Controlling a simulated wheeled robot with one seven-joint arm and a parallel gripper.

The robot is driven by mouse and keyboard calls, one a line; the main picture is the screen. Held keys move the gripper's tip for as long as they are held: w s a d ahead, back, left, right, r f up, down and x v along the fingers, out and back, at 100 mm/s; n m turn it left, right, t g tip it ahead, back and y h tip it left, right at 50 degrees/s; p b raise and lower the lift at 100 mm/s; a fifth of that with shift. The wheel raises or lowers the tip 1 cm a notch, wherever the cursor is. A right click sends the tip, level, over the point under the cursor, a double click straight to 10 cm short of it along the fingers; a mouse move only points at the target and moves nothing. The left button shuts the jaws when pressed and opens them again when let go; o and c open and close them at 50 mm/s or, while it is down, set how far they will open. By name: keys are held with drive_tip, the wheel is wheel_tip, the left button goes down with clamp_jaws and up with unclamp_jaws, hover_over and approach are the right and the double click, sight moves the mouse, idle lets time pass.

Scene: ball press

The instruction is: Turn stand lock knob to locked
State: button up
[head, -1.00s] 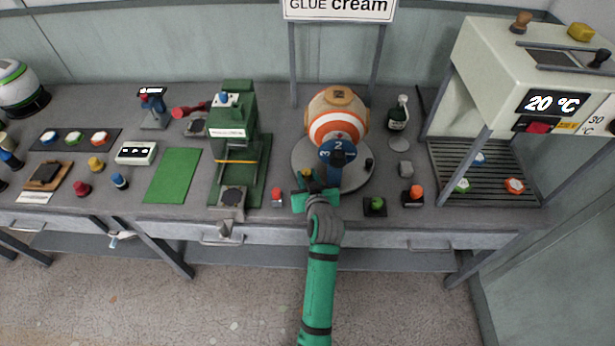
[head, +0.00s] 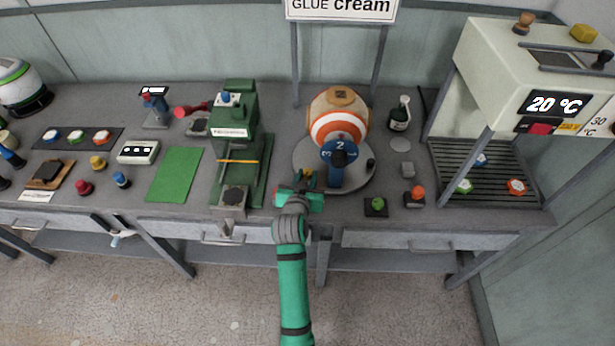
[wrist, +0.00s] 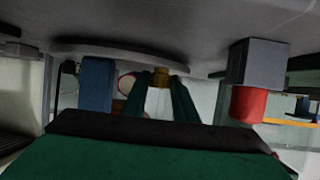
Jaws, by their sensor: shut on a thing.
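The round grey stand (head: 352,183) bears an orange-and-white striped ball (head: 337,128) and a blue numbered part (head: 340,150). My gripper (head: 308,180) reaches in from the front. In the wrist view its two green fingers (wrist: 162,88) stand on either side of the knob, shut on it. The knob's marking and the lock's state cannot be made out.
A red-capped grey block (wrist: 248,95) is close beside my fingers in the wrist view. The green press (head: 232,135) stands left of the stand. A green-button box (head: 376,206) and an orange-topped block (head: 415,198) sit to its right.

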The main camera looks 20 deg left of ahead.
drive_tip(key=shift+f+m+h, duration=0.1)
drive_tip(key=shift+m+h, duration=0.2)
drive_tip(key=o, duration=1.1)
drive_tip(key=shift+c, duration=0.2)
drive_tip(key=v, duration=1.1)
drive_tip(key=shift+f, duration=0.1)
